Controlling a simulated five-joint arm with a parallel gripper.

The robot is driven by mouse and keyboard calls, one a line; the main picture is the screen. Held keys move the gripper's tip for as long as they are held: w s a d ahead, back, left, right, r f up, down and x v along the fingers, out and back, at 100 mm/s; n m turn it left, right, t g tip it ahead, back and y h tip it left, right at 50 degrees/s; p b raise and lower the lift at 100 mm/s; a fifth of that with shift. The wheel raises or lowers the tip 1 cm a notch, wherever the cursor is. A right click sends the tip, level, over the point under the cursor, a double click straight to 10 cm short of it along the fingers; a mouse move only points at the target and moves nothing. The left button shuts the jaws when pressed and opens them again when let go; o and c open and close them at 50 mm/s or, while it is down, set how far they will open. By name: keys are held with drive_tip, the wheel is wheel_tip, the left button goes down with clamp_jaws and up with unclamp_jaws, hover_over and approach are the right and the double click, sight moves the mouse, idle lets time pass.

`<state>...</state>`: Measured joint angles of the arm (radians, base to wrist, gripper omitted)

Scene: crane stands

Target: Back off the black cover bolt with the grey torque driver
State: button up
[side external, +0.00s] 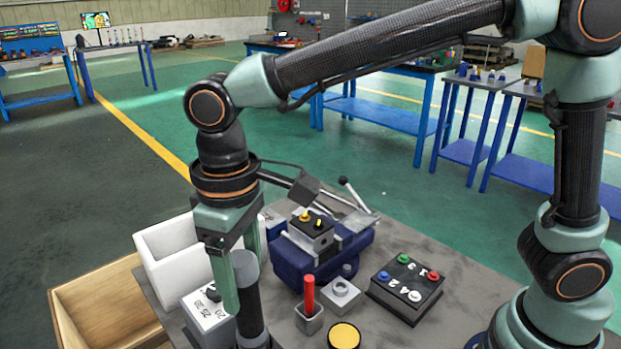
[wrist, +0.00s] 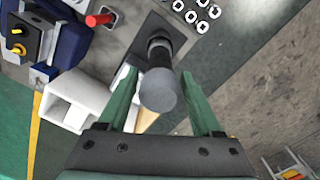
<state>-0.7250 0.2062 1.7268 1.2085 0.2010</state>
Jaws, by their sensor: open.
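The torque driver (side external: 250,305), with a grey top and a black body, stands upright near the table's front left. It also shows in the wrist view (wrist: 158,85), its grey end towards the camera. My gripper (side external: 240,285) is open and points down around it. In the wrist view my gripper (wrist: 160,105) has one green finger on each side of the driver, with gaps visible. The block with the cover bolts (side external: 311,231) sits in a blue vise (side external: 290,260). It carries yellow and dark bolt parts. The black bolt (side external: 319,223) is small and hard to make out.
A red-handled tool (side external: 309,293) stands in a grey holder, beside a grey socket block (side external: 341,295) and a yellow disc (side external: 344,336). A panel with coloured buttons (side external: 405,285) lies right. A white bin (side external: 170,260) and wooden crate (side external: 100,310) stand left.

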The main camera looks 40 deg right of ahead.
clamp_jaws()
drive_tip(key=shift+r, duration=0.15)
drive_tip(key=shift+r, duration=5.6)
